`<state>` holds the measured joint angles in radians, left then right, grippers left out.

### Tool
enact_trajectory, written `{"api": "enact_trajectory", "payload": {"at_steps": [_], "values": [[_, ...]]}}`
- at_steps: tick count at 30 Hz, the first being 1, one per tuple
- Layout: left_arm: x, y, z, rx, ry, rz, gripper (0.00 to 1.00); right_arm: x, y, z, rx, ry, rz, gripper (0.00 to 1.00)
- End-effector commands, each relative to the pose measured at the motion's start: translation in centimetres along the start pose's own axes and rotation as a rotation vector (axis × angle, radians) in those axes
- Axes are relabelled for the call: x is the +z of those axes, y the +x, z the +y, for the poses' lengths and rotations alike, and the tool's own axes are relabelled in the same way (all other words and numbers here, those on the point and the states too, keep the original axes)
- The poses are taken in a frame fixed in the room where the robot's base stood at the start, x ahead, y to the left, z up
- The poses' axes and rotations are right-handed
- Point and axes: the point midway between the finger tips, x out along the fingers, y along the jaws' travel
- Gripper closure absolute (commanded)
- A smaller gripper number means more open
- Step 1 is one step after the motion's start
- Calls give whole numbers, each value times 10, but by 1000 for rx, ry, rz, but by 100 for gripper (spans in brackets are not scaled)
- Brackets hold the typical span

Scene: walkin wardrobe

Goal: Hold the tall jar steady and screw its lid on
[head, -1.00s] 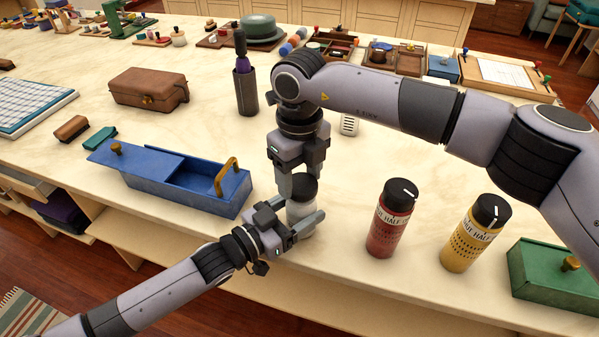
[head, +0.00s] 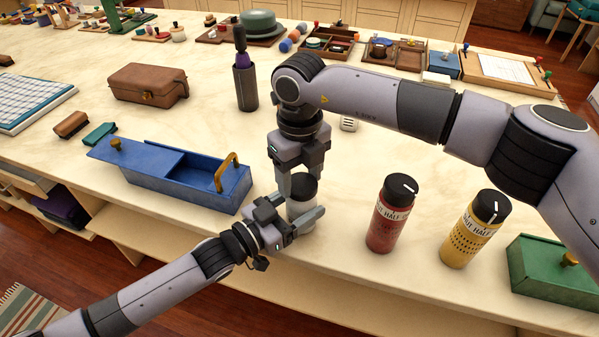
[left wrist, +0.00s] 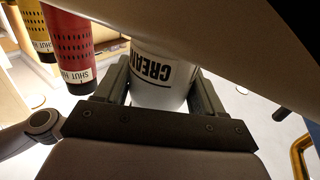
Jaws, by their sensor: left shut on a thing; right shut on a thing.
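The tall jar (head: 302,220) is white and stands upright near the counter's front edge. My left gripper (head: 302,222) is shut around its body from the front left. In the left wrist view the white jar (left wrist: 158,78) sits between the fingers, its dark lettering upside down. The black lid (head: 303,186) is at the jar's mouth. My right gripper (head: 299,182) points down from above and is shut on the lid. The fingers partly hide the lid and jar, so I cannot tell how tightly the lid sits.
A red jar (head: 389,218) and a yellow jar (head: 474,232), both black-lidded, stand to the right, with a green box (head: 555,273) beyond them. A blue box (head: 185,180) with a sliding lid lies to the left. A dark bottle (head: 245,85) stands behind.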

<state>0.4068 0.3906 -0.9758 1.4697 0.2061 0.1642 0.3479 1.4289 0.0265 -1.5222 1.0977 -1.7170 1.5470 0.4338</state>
Motion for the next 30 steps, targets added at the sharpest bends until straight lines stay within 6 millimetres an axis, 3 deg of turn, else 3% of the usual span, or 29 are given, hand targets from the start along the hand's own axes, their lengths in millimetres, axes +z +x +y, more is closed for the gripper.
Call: {"api": "enact_trajectory", "payload": {"at_steps": [30], "values": [[1,0,-1,-2,-1,-3,100,-6,0,-6,3,1627,-1,67]]}}
